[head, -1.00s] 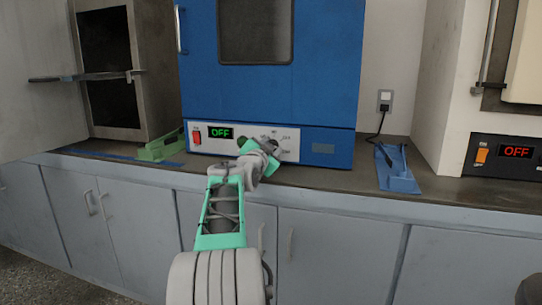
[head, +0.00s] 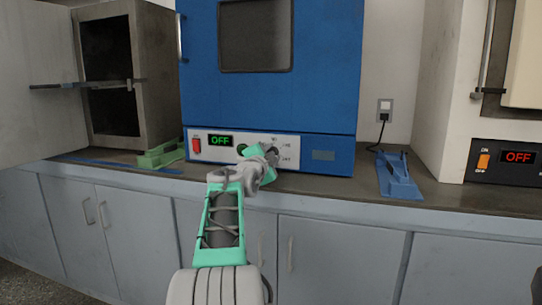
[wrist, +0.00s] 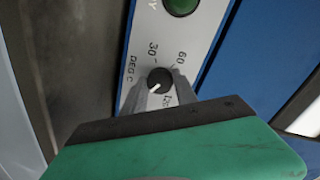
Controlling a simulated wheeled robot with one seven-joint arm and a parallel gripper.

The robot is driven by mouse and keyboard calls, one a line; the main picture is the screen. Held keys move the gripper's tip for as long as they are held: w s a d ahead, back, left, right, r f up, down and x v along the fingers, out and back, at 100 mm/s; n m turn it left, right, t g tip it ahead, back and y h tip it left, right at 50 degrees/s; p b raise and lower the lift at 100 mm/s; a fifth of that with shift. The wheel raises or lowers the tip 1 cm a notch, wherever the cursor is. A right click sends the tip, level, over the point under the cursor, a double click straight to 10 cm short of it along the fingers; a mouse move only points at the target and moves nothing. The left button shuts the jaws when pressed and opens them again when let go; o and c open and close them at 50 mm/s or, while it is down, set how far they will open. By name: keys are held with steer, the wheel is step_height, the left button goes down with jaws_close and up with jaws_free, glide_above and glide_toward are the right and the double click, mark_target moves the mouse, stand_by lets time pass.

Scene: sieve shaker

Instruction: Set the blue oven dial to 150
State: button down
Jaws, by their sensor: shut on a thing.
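The blue oven (head: 270,100) stands on the counter with its door shut. Its dial (wrist: 160,77) is a round black knob with a white pointer mark, on the white control panel (head: 205,153). My gripper (wrist: 161,85) is shut on the dial, one grey finger on each side. In the wrist view, the pointer aims down and left, away from the 30 and 60 marks. A mark starting with 12 is partly hidden by my gripper, and no 150 mark is readable. In the head view, my wrist hides most of the dial.
The panel also has a red switch (head: 196,145), a display (head: 220,140) reading OFF in green, and a green button (wrist: 181,4). A grey oven (head: 110,75) with its door open stands left. A blue holder (head: 397,178) and another oven's panel (head: 508,160) are at right.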

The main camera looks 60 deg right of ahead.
steer(key=c, duration=1)
jaws_free()
steer(key=shift+o, duration=0.2)
steer(key=a, duration=0.2)
steer(key=s+a+p, duration=0.1)
steer(key=a, duration=0.4)
steer(key=shift+s+a, duration=0.15)
steer(key=shift+a, duration=0.2)
